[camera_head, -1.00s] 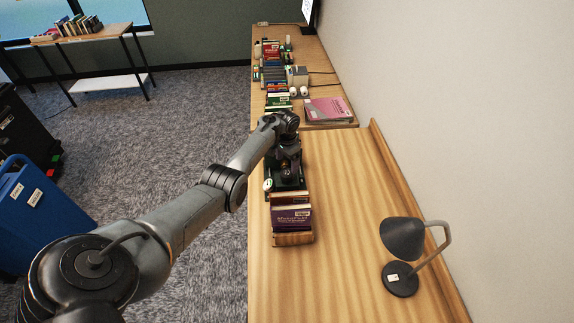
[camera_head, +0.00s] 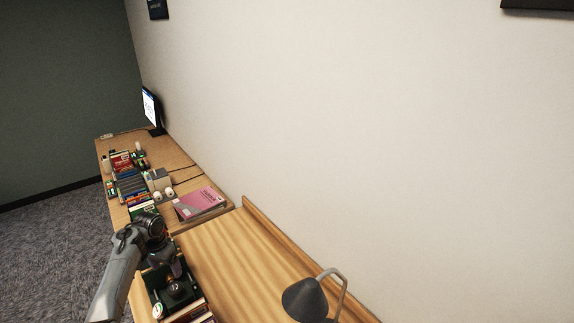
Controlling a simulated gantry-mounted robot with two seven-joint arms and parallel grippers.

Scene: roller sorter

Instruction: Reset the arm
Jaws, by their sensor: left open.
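My left arm (camera_head: 122,270) comes in at the lower left of the head view. Its wrist bends down over the near desk, and the left gripper (camera_head: 177,288) hangs above a dark sorter-like stand with books beside it. The gripper is open. Its fingertips are small and dark against the dark stand, so whether they touch anything cannot be seen. My right gripper is not in view.
The near wooden desk (camera_head: 225,254) has clear room right of the arm, with a dark lamp (camera_head: 304,299) at its front. Rows of books (camera_head: 130,185), a pink book (camera_head: 200,203) and a monitor (camera_head: 151,108) stand on the far desk. A pale wall borders the desks.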

